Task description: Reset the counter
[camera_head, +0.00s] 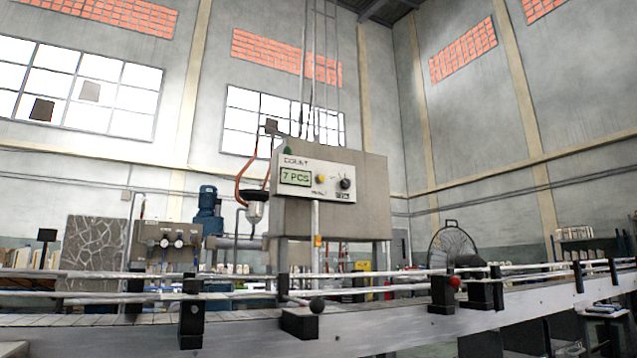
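The counter box (330,190) stands on posts behind the conveyor, near the middle of the head view. Its white front panel is marked "COUNT", and its green display (296,177) reads "7 PCS". A small yellow button (321,179) sits right of the display, with a small label under it that is hard to read. A black knob (345,184) is further right on the panel. Neither of my grippers shows in this view.
A conveyor (400,322) with rails and black brackets runs across the front, between me and the counter. A blue motor (208,210) and a panel with gauges (168,242) stand behind at left. The air before the counter panel looks clear.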

